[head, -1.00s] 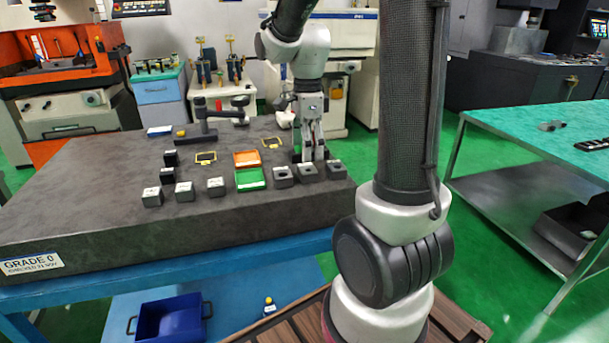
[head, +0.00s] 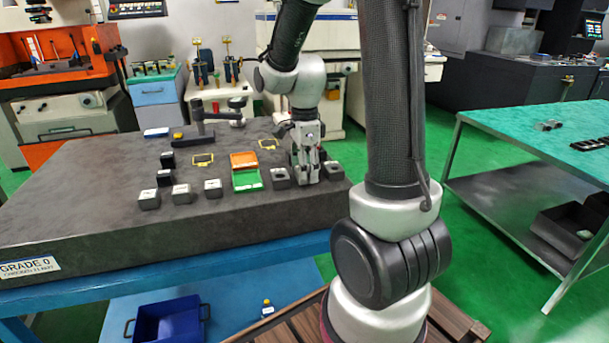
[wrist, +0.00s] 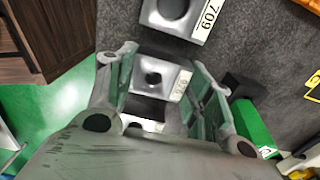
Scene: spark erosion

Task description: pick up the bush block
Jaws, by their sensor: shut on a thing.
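My gripper (head: 307,180) is low over the dark slab, near its right front edge. In the wrist view its fingers (wrist: 160,95) stand on both sides of a grey block with a round hole and a pale label (wrist: 155,77), shut on it. This bush block is mostly hidden by the fingers in the head view. Whether it touches the slab cannot be told. A similar block (head: 280,178) stands just left; in the wrist view it bears the label 709 (wrist: 175,18). Another block (head: 333,171) stands just right.
An orange tray (head: 244,160) and a green tray (head: 247,181) lie left of the gripper. More small blocks (head: 181,193) stand farther left on the slab (head: 100,225). A green object (wrist: 252,124) lies close beside the right finger in the wrist view.

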